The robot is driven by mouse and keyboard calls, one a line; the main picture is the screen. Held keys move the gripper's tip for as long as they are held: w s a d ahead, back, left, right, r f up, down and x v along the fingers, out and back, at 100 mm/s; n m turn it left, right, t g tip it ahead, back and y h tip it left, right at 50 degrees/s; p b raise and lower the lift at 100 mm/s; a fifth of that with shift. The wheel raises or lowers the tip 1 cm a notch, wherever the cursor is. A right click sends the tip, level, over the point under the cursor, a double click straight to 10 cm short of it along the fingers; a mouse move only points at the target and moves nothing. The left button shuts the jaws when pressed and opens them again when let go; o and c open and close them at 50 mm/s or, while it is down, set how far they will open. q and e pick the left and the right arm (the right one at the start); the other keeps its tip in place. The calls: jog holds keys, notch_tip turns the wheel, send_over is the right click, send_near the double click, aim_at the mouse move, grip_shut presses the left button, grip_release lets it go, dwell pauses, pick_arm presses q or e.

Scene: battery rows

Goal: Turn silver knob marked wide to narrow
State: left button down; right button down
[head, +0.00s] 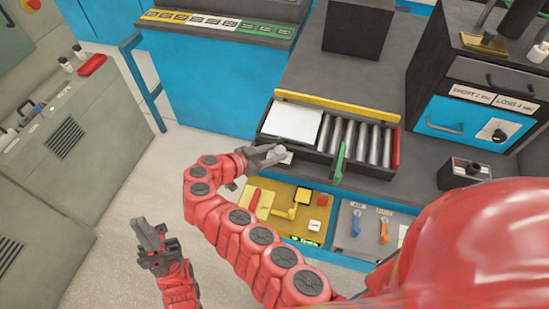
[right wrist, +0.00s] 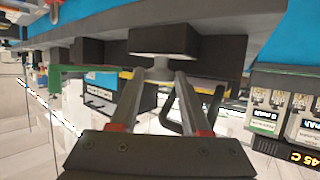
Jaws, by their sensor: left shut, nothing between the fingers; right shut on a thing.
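The silver knob (head: 277,151) sits on the front of a dark tray (head: 262,137), beside a small white label (head: 287,159) whose text is too small to read. My right gripper (head: 268,156) is at this knob and shut on it. In the right wrist view, the two fingers (right wrist: 160,80) close on the narrow stem of the pale knob (right wrist: 164,42), under a dark block. Which way the knob points cannot be told. My left gripper (head: 150,238) is shut and empty, over the floor at lower left.
The tray holds a white plate (head: 294,122) and several silver cylinders (head: 350,140); a green lever (head: 340,162) stands at its front. Below are a yellow panel (head: 270,218) and a grey panel with blue and orange levers (head: 384,230). A blue drawer (head: 440,112) is at right. Floor at left is clear.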

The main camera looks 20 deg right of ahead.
jog(key=shift+a+f+b, duration=0.1)
jog(key=shift+f+b, duration=0.05)
jog(key=shift+b, duration=0.15)
jog(key=shift+r, duration=0.2)
jog(key=shift+c, duration=2)
grip_release()
jog(key=shift+r, duration=0.15)
